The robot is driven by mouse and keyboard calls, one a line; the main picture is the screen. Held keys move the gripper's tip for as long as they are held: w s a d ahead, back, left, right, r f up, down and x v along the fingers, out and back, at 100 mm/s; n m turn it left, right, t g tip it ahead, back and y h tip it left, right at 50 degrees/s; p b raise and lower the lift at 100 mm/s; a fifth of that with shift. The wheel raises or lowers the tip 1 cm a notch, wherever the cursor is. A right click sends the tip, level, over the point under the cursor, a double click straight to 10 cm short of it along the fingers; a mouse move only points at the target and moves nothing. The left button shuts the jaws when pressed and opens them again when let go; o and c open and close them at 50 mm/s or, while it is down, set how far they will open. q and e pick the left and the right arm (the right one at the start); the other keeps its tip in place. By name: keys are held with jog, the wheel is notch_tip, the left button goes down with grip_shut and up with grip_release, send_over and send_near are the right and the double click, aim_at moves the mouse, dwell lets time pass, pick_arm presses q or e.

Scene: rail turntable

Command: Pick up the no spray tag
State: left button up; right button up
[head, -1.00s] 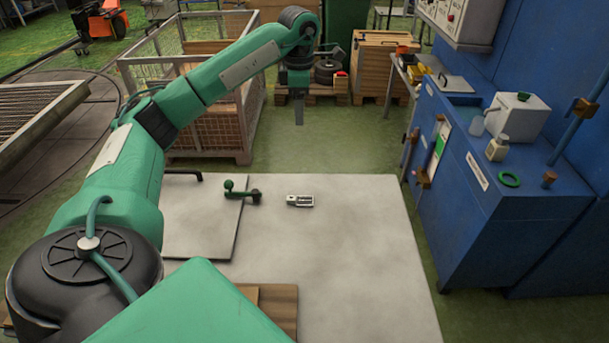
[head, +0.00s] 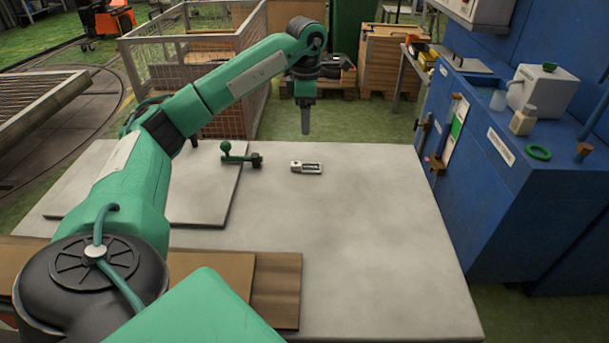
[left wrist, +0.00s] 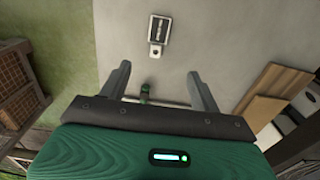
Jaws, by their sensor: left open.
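The small pale tag (head: 306,167) with a dark-framed face and a hole at one end lies flat on the grey table (head: 360,230). I cannot read any wording on it. In the left wrist view the tag (left wrist: 159,35) lies beyond my fingertips, near the top, its holed end toward me. My left gripper (head: 306,130) points down, above and apart from the tag. In the left wrist view its two fingers (left wrist: 159,78) are spread with nothing between them. My right gripper is not in view.
A green-handled tool (head: 240,155) lies left of the tag, by the edge of a thin grey board (head: 205,195). Brown boards (head: 278,290) lie at the near left. A blue cabinet (head: 490,200) stands right, a mesh crate (head: 230,100) behind. The table right of the tag is clear.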

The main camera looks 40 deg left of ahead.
pick_arm(q)
send_over(307, 166)
jog(key=f, duration=0.9)
jog(key=shift+s+d+f, duration=0.1)
jog(key=shift+s+f, duration=0.15)
jog(key=shift+s, duration=0.1)
jog(key=f, duration=0.5)
jog(key=shift+w, duration=0.3)
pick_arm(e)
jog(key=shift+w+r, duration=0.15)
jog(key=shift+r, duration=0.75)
pick_arm(q)
jog(key=shift+c, duration=0.4)
jog(key=c, duration=1)
